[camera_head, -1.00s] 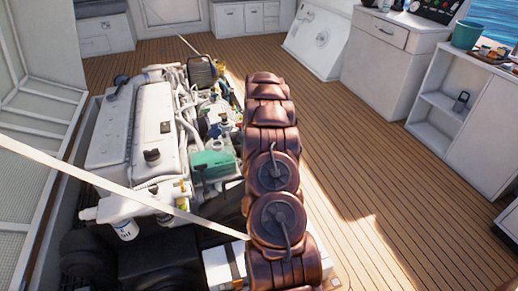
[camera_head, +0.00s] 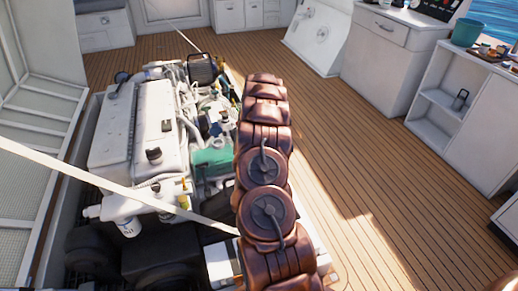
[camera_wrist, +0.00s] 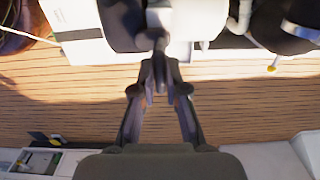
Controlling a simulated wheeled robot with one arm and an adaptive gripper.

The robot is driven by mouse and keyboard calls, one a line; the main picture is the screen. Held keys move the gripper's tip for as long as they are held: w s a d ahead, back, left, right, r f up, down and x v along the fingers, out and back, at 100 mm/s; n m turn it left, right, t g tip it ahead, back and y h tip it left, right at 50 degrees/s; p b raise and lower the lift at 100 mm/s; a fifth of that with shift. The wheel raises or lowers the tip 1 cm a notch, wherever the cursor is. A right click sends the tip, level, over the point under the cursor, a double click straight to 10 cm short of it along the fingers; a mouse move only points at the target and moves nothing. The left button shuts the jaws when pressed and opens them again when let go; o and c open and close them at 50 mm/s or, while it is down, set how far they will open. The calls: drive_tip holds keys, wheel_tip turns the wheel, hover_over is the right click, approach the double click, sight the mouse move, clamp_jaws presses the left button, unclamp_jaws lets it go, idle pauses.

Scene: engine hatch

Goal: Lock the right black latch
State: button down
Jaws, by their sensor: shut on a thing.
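In the wrist view, my gripper (camera_wrist: 158,72) has its two fingers drawn together at the tips on a small dark piece (camera_wrist: 158,42). This piece looks like the right black latch, but blur and the fingers hide its shape, and I cannot tell whether it is locked. It sits at the edge of a white surface beside the engine bay. In the head view, my arm covers my gripper and the latch. A white box (camera_head: 222,262) shows partly beside my arm at the bottom.
The white engine (camera_head: 130,130) with a green part (camera_head: 213,160) fills the open bay left of my arm. A pale strap (camera_head: 110,185) runs diagonally across the bay. The wooden deck (camera_head: 365,180) at right is clear, with white cabinets (camera_head: 455,130) beyond it.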

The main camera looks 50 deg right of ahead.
drive_tip(key=shift+d, duration=0.1)
drive_tip(key=c, duration=1.2)
unclamp_jaws()
drive_tip(key=shift+r, duration=0.1)
wheel_tip(320, 180, up, 12)
